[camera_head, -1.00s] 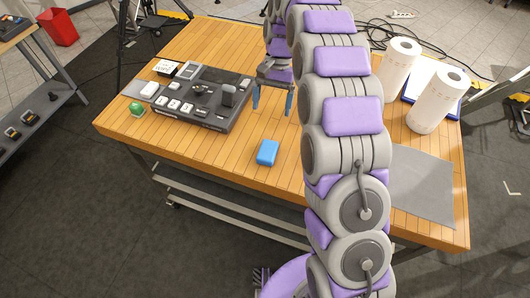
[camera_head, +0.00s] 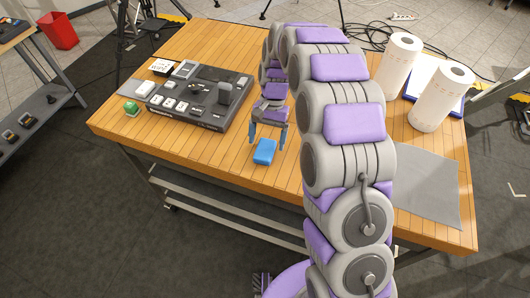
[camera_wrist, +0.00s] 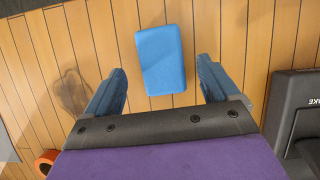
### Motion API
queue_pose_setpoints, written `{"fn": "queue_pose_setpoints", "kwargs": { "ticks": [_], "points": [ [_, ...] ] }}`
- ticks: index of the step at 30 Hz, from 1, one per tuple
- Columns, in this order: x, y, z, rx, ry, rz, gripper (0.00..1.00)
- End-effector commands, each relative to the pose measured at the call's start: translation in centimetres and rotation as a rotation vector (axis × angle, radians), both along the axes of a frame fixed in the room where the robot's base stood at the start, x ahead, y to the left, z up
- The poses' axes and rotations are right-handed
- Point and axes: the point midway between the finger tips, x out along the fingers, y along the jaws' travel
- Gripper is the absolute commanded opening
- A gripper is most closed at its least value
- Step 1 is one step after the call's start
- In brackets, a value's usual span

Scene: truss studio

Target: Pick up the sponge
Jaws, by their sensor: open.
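The blue sponge (camera_head: 264,152) lies on the wooden table (camera_head: 180,145) near its front edge. My gripper (camera_head: 267,140) is open and empty, just above and behind the sponge in the head view. In the wrist view the sponge (camera_wrist: 160,58) shows ahead of my gripper (camera_wrist: 160,85), between the lines of its two blue fingers. Most of the sponge lies beyond the fingertips, with side gaps to both fingers. I cannot tell the exact height of the fingers above the table.
A dark panel (camera_head: 190,112) with switches and white blocks stands left of the sponge. A green object (camera_head: 132,109) sits at the table's left edge. Two paper towel rolls (camera_head: 441,98) and a grey mat (camera_head: 425,185) are on the right. Bare planks surround the sponge.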

Motion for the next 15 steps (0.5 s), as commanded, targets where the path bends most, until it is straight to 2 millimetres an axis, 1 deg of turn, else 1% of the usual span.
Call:
{"fn": "queue_pose_setpoints", "kwargs": {
  "ticks": [1,4,11,15],
  "points": [
    [-0.3,0.2,-1.0,-0.001,0.002,0.001,0.88],
    [-0.8,0.4,-2.0,-0.002,0.003,0.001,0.88],
    [-0.8,0.5,-2.1,-0.003,0.000,0.001,0.88],
    [-0.8,0.5,-2.1,-0.002,0.000,0.001,0.77]
  ]
}}
